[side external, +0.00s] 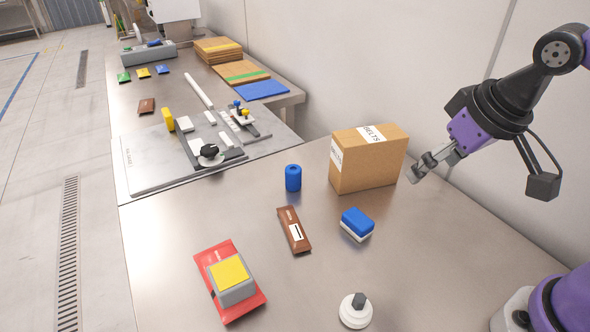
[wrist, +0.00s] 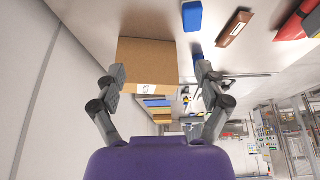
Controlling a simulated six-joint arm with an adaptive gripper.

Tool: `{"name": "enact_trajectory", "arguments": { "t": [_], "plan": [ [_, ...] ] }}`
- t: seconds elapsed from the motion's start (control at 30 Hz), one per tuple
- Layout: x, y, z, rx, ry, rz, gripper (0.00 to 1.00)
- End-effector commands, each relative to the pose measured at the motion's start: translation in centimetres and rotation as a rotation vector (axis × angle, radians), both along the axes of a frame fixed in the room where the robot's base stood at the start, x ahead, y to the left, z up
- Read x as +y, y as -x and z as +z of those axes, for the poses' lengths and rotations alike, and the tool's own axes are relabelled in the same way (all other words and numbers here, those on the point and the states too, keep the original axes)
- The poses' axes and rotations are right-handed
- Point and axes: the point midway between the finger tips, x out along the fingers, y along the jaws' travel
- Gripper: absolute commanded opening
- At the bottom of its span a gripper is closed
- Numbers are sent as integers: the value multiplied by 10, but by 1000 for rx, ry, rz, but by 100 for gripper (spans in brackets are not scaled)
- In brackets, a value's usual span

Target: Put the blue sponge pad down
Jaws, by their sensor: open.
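The blue sponge pad (side external: 357,220), blue on top with a white lower layer, lies on the steel table in front of the cardboard box. In the wrist view the blue pad (wrist: 192,15) shows at the top edge, partly cut off. My gripper (side external: 421,166) is raised to the right of the box and away from the pad. In the wrist view my gripper (wrist: 160,72) has its two fingers spread wide, with nothing held between them.
The cardboard box (side external: 370,160) stands beside my gripper. A blue cylinder (side external: 293,178), a brown bar (side external: 294,230), a grey-and-yellow block (side external: 232,280) on a red packet (side external: 218,258), and a white round piece (side external: 355,312) are spread around. Bare table lies right of the pad.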

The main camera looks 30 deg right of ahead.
Motion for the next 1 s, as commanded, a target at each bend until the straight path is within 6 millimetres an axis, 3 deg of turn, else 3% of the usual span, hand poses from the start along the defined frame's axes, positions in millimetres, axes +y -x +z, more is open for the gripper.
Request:
{"name": "enact_trajectory", "arguments": {
  "t": [0.03,0.2,0.33,1.0],
  "plan": [
    [15,-7,-10,28,19,9,83],
    [54,-26,-36,38,92,-18,83],
    [70,-30,-48,26,129,-26,83],
    [60,-62,-130,26,138,-32,83]
  ]
}}
